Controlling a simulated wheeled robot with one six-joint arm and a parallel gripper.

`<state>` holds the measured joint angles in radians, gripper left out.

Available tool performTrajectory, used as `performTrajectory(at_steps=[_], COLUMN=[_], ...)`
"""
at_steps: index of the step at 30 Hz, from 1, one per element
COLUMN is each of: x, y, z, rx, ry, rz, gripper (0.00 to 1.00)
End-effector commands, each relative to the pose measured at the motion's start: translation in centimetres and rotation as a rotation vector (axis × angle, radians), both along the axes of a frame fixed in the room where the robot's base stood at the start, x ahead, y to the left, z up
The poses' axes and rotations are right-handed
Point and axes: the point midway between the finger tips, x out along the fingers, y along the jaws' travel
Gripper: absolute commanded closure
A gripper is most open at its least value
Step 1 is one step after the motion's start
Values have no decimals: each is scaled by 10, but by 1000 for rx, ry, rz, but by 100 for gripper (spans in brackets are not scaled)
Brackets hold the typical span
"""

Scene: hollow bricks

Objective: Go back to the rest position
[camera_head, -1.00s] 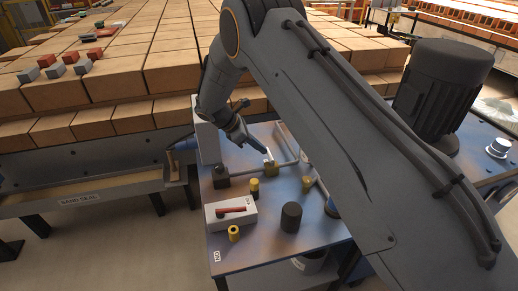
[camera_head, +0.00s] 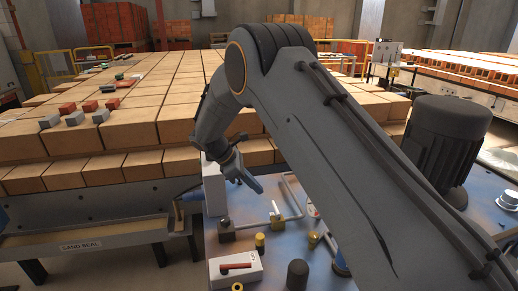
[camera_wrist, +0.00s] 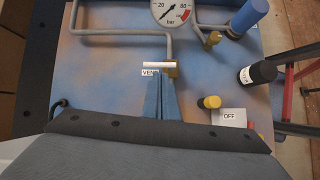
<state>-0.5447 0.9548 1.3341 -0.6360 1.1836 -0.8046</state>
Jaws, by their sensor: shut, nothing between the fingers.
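My gripper (camera_head: 257,187) is over the blue bench top (camera_head: 207,240) in the head view, its blue fingers pointing down and to the right. In the wrist view the fingers (camera_wrist: 161,84) are together with nothing between them, in front of a brass valve (camera_wrist: 172,68) with a white "VENT" label. I cannot tell whether the fingertips touch the valve or stand above it. In the head view the brass valve (camera_head: 277,221) on the grey pipe is to the lower right of the fingers, and a gap shows between them.
A white box with a red lever (camera_head: 236,268), yellow caps (camera_head: 260,240) and a black cylinder (camera_head: 297,274) stand on the bench. A gauge (camera_wrist: 172,10) shows in the wrist view. Stacked bricks (camera_head: 130,125) fill the left and back. A sand seal trough (camera_head: 90,237) runs at left.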

Motion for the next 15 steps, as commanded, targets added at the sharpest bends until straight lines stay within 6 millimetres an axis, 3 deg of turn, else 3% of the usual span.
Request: performTrajectory(at_steps=[3,8,15], x=[-20,-61,-137], y=[-39,-88,-149], z=[18,37,61], rx=[87,211,372], ry=[-32,-90,-194], rz=[-148,-388,-778], gripper=[100,100,100])
